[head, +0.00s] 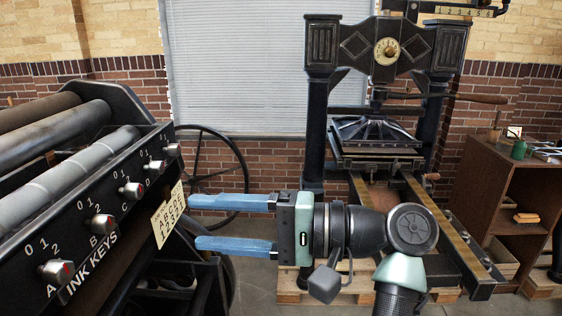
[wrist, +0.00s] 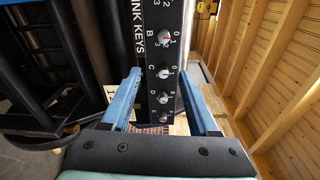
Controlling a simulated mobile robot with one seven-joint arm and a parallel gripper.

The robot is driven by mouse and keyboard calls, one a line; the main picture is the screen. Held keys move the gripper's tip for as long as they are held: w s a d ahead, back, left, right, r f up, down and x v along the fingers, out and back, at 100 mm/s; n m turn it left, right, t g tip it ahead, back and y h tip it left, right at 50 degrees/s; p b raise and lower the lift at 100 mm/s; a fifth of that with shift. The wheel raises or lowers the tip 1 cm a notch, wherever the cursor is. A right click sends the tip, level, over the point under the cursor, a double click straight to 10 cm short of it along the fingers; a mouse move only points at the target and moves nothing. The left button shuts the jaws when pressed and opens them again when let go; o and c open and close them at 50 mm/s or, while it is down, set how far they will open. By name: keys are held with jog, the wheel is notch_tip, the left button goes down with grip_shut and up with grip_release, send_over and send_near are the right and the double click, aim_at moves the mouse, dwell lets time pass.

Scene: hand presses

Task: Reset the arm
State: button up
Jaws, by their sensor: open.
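My gripper (head: 232,223) is open and empty in the head view, its two blue fingers pointing left toward the ink key panel (head: 92,228). In the wrist view my gripper (wrist: 166,100) has its blue fingers on either side of the lower part of the panel (wrist: 138,48). No contact with the panel can be made out. The panel is black, with red-marked knobs lettered A to D and scales of 0, 1, 2 in the head view. Knob B (wrist: 164,37) and knob C (wrist: 164,72) show in the wrist view.
The press with rollers (head: 60,150) fills the left side. A black hand press (head: 388,60) stands behind my arm on a pallet. A brown shelf (head: 505,205) is at right.

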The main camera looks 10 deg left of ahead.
jog(key=w+d+r+t+h, duration=0.3)
jog(key=w+r+t+h, duration=0.45)
jog(key=t, duration=0.75)
jog(key=s+d+r+t+h, duration=0.4)
jog(key=s+r+t+h, duration=0.1)
jog(key=s+r, duration=0.3)
jog(key=s+d+r+n+t+h, duration=0.1)
jog(key=s+d+r+t+h, duration=0.3)
jog(key=s+r, duration=0.4)
jog(key=r+t+h, duration=0.1)
jog(key=t, duration=0.1)
jog(key=shift+d+r+n+t, duration=0.15)
jog(key=shift+d+n+t, duration=0.15)
jog(key=shift+t, duration=0.1)
jog(key=shift+c, duration=0.2)
